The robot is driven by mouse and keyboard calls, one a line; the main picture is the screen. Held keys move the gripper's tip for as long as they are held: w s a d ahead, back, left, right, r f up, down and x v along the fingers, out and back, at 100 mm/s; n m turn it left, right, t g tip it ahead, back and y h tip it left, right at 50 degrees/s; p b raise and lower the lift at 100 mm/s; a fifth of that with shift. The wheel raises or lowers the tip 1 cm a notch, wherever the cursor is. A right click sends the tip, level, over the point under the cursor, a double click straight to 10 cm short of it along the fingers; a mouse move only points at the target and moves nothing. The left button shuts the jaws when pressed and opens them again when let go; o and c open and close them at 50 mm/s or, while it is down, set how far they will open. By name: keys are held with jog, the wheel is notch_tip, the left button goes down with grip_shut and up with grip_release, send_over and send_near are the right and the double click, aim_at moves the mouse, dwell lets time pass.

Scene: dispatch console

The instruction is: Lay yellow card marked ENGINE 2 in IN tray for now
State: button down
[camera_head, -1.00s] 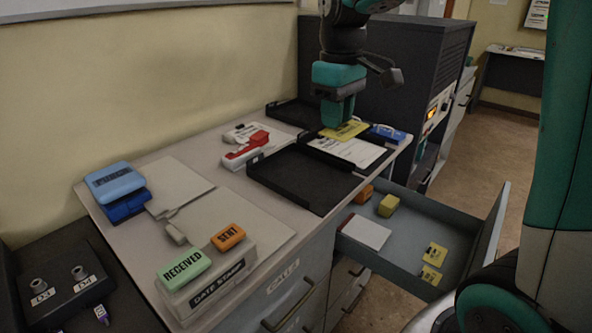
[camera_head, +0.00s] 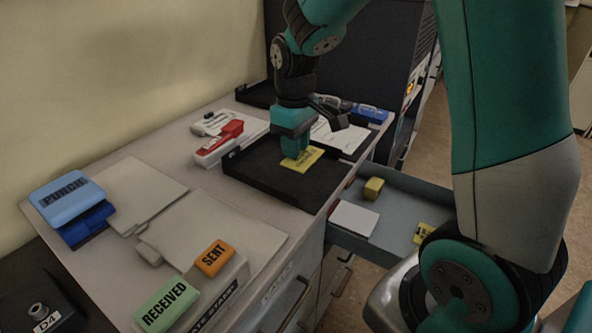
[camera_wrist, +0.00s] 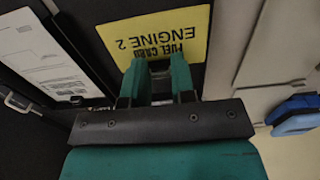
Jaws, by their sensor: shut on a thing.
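The yellow card (camera_head: 305,161) is in my gripper (camera_head: 296,156), over the front black tray (camera_head: 262,182). In the wrist view the card (camera_wrist: 180,28) reads FUEL CARD ENGINE 2, upside down, and its near edge is between the fingertips of my gripper (camera_wrist: 160,68). The card looks flat and low over the tray floor; I cannot tell whether it touches. No IN label is readable on the tray. A second black tray (camera_head: 256,94) is farther back, partly hidden.
A red stapler (camera_head: 218,145) is left of the front tray and white papers (camera_head: 340,138) are right of it. The open drawer (camera_head: 400,205) holds a white pad (camera_head: 354,219) and yellow items. A blue punch (camera_head: 66,198) and stamps stand at left.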

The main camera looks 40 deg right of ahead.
aim_at(296, 181)
jog(key=shift+f, duration=3.5)
jog(key=shift+f, duration=0.2)
jog(key=c, duration=1)
grip_release()
jog(key=shift+o, duration=0.2)
jog(key=shift+r, duration=0.15)
